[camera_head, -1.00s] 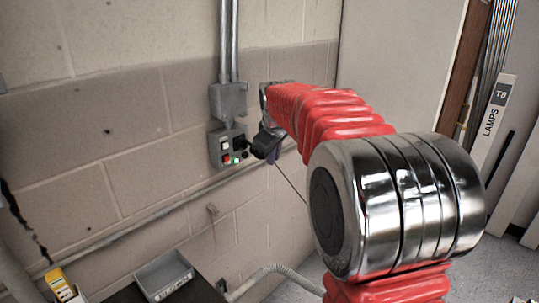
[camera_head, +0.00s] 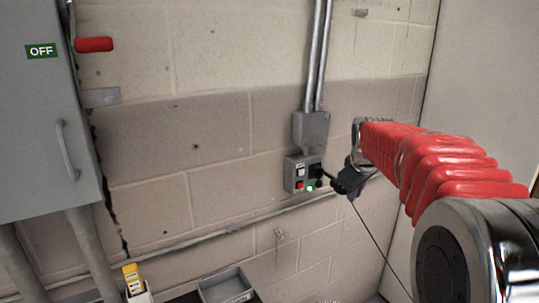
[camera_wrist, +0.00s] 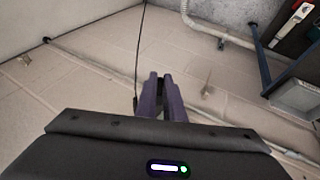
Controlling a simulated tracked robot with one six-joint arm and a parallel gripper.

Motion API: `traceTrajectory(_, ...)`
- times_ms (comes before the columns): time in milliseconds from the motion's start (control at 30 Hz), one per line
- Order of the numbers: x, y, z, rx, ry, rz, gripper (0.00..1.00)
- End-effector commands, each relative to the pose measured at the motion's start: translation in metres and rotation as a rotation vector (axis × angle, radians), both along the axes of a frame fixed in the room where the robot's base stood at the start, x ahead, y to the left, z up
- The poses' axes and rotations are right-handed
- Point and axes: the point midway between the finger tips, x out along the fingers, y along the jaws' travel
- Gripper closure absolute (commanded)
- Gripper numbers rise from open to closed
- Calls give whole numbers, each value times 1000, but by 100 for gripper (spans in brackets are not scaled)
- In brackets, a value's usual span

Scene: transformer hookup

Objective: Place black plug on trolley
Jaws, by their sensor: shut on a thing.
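My gripper (camera_head: 340,186) is beside the grey wall socket box (camera_head: 292,176), just to its right in the head view. Its purple fingers (camera_wrist: 161,98) are close together in the wrist view and shut on the black plug, which is mostly hidden between them. A thin dark cable (camera_head: 376,243) hangs from the gripper. I cannot tell whether the plug touches the box. The trolley's dark top (camera_head: 187,298) shows at the bottom edge of the head view; its blue frame (camera_wrist: 294,67) shows at the right of the wrist view.
A grey tray (camera_head: 226,287) and a yellow-topped item (camera_head: 132,278) are at the trolley. A grey cabinet (camera_head: 35,120) with an OFF label and red handle (camera_head: 94,44) is at the left. Conduits (camera_head: 318,60) run up the wall above the socket box.

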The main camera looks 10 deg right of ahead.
Motion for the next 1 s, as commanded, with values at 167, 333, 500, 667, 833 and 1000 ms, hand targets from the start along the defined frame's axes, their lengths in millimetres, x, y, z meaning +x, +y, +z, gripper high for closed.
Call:
traceTrajectory(167, 1, 1, 0, -1, -1, -43, 100)
traceTrajectory(333, -1, -2, 0, -1, -1, -142, 100)
traceTrajectory(500, -6, -11, -6, 0, 0, -278, 100)
traceTrajectory(667, -11, -17, -18, -1, 2, -404, 100)
traceTrajectory(833, -14, -15, -35, -1, 3, -527, 100)
traceTrajectory(1000, -14, -1, -58, -3, 4, -636, 100)
